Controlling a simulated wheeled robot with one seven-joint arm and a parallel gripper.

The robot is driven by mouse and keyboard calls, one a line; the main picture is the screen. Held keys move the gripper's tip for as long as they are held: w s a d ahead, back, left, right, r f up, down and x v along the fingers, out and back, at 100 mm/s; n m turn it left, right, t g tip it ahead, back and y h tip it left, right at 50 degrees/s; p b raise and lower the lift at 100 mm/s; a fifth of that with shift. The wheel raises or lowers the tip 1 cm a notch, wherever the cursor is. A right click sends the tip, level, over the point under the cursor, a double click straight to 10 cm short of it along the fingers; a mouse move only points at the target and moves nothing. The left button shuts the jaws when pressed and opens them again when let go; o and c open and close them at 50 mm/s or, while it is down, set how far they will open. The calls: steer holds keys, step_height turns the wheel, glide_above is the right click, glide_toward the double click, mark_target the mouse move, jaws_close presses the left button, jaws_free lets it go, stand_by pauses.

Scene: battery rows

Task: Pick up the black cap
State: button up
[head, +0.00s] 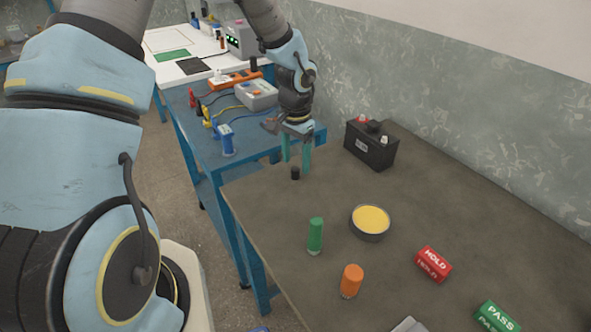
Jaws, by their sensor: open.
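A small black cap (295,173) stands on the dark table near its far left corner. My gripper (297,158) points down at it with two green fingers apart, and it is open and empty. In the picture the cap shows just below and between the fingertips. I cannot tell how high the fingertips are above the table or whether they touch the cap.
A black battery (371,145) stands close right of my gripper. Nearer are a yellow-filled round tin (371,221), a green cylinder (316,236), an orange cylinder (351,281), a red HOLD block (433,264) and a green PASS block (496,317). A blue bench (258,131) adjoins behind.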

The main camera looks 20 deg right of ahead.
mark_target(295, 169)
steer(key=shift+w+f, duration=0.1)
steer(key=shift+f, duration=1.45)
jaws_close()
